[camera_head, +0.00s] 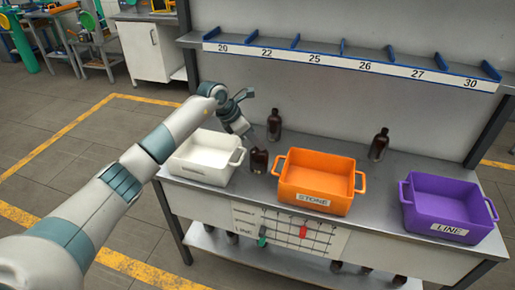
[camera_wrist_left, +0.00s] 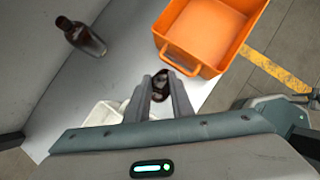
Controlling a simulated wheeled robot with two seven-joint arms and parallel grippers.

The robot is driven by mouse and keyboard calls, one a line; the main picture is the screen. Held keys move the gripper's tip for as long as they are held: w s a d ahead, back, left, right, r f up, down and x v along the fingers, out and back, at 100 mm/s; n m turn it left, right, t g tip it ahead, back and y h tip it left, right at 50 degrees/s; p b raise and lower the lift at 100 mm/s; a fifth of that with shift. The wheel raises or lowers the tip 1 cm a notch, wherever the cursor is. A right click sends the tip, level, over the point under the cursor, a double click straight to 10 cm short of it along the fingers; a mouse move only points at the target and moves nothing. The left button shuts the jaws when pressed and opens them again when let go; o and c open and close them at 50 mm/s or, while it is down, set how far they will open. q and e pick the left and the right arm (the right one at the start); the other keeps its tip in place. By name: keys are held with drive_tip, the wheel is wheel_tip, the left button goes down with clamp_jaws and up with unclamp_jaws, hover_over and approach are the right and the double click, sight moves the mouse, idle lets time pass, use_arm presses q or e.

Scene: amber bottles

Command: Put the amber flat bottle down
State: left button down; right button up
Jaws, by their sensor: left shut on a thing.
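The amber flat bottle (camera_head: 259,161) is a dark brown bottle between the white bin and the orange bin. My left gripper (camera_head: 250,139) reaches down to it from above and is shut on it. In the left wrist view the bottle (camera_wrist_left: 160,84) shows between the tips of the two grey fingers, partly hidden by them. It looks roughly upright and low over the table; I cannot tell whether its base touches the surface. My right gripper is not in view.
A white bin (camera_head: 199,171) stands left of the bottle, an orange bin (camera_head: 317,198) marked STORE right of it, a purple bin (camera_head: 447,221) marked LINE farther right. Two other amber bottles stand behind, one (camera_head: 274,125) near and one (camera_head: 379,144) farther right. A numbered shelf (camera_head: 340,62) overhangs the back.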

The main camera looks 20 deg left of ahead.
sight(255, 149)
use_arm(q)
drive_tip(key=shift+f+p, duration=0.35)
drive_tip(key=shift+f, duration=0.15)
wheel_tip(255, 149, down, 2)
drive_tip(key=shift+p, duration=0.4)
drive_tip(key=shift+f, duration=0.35)
drive_tip(key=shift+f, duration=0.2)
drive_tip(key=c, duration=1.5)
unclamp_jaws()
drive_tip(key=shift+c, duration=0.2)
